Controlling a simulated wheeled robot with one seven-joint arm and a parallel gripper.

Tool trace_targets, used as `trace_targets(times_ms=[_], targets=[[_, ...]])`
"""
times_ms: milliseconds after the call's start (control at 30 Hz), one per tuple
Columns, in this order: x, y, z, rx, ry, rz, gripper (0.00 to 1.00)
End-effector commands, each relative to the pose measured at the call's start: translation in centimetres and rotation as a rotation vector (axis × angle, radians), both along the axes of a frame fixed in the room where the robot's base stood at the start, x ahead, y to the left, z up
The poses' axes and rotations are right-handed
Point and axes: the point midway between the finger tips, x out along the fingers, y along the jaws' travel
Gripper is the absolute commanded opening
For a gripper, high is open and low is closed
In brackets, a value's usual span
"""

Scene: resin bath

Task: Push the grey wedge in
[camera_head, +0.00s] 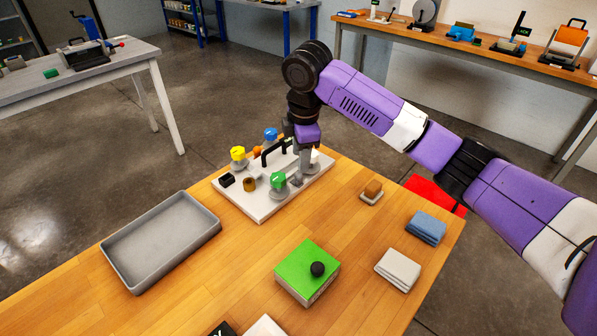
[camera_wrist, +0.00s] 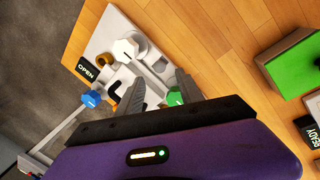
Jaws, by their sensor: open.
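A pale fixture plate (camera_head: 262,211) lies at the back of the wooden table and carries several coloured knobs. My gripper (camera_head: 307,160) points down over the right part of this plate. In the wrist view my gripper (camera_wrist: 160,80) is open, with its two grey fingers apart and no object clearly held between them. Pale grey parts of the fixture show just beyond the fingertips. I cannot tell for sure which of them is the grey wedge, or whether a finger touches it. A green knob (camera_head: 278,180) stands close by, and it also shows beside a finger in the wrist view (camera_wrist: 175,97).
A yellow knob (camera_head: 238,153), a blue knob (camera_head: 270,134) and a black handle (camera_head: 268,152) stand up from the plate. An empty grey tray (camera_head: 120,264) lies to the left. A green-topped box (camera_head: 300,264) and folded cloths (camera_head: 427,224) lie nearer. Bare wood lies between.

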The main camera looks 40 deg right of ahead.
Motion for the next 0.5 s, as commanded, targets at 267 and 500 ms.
trace_targets(times_ms=[267, 500], targets=[[0.6, -0.4, -4.2, 0.001, 0.001, -0.002, 0.44], [1.1, -0.6, -6.3, 0.001, -0.002, -0.003, 0.44]])
